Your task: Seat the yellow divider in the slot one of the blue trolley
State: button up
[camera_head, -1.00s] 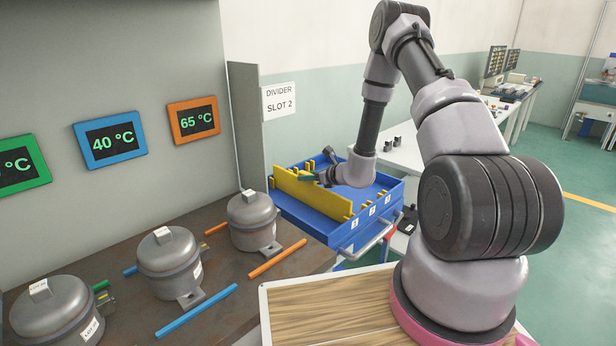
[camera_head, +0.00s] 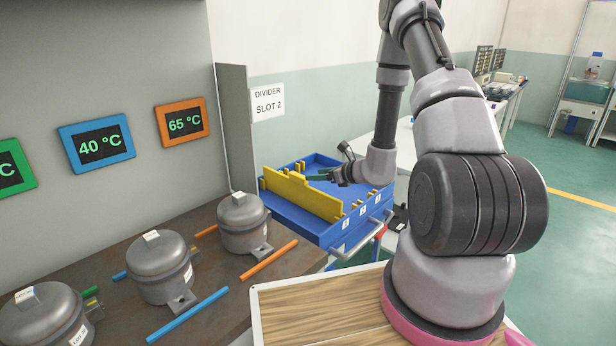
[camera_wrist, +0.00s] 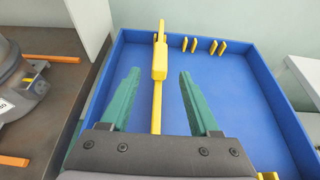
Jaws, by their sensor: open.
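The yellow divider (camera_head: 302,193) stands upright in the blue trolley tray (camera_head: 310,225), toward its left side and running lengthwise. Its near end is by the leftmost label; I cannot read the label or tell whether it is fully seated. In the wrist view the divider (camera_wrist: 157,85) runs between the lines of my green fingers, with its far end by the tray's far wall. My gripper (camera_head: 322,176) is open and empty, above the tray and to the right of the divider in the head view. The wrist view shows both fingertips apart (camera_wrist: 158,75).
Yellow slot posts (camera_wrist: 204,46) stand along the tray's far wall. A sign (camera_head: 268,103) reads "DIVIDER SLOT 2". Grey compressors (camera_head: 243,222) and coloured rods (camera_head: 269,260) lie on the brown bench at left. The tray floor right of the divider is clear.

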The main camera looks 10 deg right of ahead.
jog(key=shift+v, duration=0.9)
jog(key=s+a+r+n+g+y, duration=0.25)
jog(key=a+r+n, duration=0.25)
jog(key=r, duration=0.4)
jog(key=s+a+r+n+g+y, duration=0.25)
jog(key=s+a+r+n, duration=0.2)
jog(key=r, duration=0.45)
jog(key=s+a+r+n+g+h, duration=0.1)
jog(key=s+r+n+g+h, duration=0.15)
jog(key=s+r+n, duration=0.6)
jog(key=s+d+r+n+t+h, duration=0.3)
jog(key=s+d+r+n+h, duration=0.4)
jog(key=s, duration=0.5)
jog(key=d+r+h, duration=0.1)
jog(key=d+r, duration=0.1)
jog(key=d, duration=0.1)
jog(key=shift+s+r, duration=0.15)
jog(key=shift+d+t, duration=0.1)
jog(key=shift+t, duration=0.15)
